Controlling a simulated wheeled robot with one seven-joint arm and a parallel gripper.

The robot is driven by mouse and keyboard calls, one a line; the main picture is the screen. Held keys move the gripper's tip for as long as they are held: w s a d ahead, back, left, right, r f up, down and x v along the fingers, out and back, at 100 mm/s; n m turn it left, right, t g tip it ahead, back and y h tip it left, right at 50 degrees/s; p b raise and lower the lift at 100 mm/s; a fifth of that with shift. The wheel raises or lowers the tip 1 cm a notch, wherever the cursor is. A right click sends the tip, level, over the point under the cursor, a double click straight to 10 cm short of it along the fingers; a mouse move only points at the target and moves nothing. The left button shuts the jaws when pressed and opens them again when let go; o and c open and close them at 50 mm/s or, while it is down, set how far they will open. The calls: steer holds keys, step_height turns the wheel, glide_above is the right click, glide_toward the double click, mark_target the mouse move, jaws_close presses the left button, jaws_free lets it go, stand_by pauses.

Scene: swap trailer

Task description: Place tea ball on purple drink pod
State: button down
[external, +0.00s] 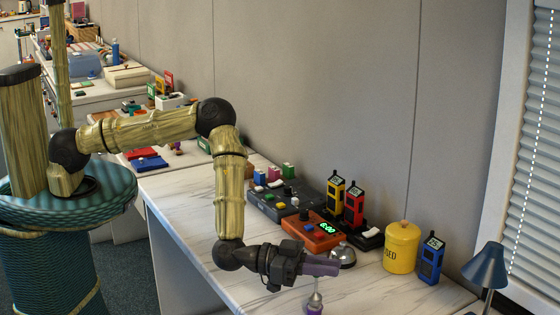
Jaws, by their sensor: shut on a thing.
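My gripper (324,268) is low over the front of the white marbled table, its mauve fingers pointing right. It is shut on the thin upper end of a small silver tea ball (316,298), which hangs upright below the fingers. A purple drink pod (315,310) shows directly under the tea ball at the bottom edge of the picture, partly cut off. The tea ball lines up with the pod from this side; I cannot tell whether they touch.
Behind my gripper stand an orange device with a green display (314,230), a silver bell (344,255), a yellow canister (402,247) and a blue handheld meter (430,260). A blue lamp (487,268) is at right. The table (190,205) is clear at left.

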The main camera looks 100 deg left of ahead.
steer(key=shift+f, duration=0.2)
steer(key=c, duration=1.4)
jaws_free()
steer(key=shift+s+r, duration=0.1)
steer(key=shift+r, duration=0.05)
steer(key=s+b, duration=0.1)
steer(key=s, duration=1.1)
steer(key=shift+w, duration=0.1)
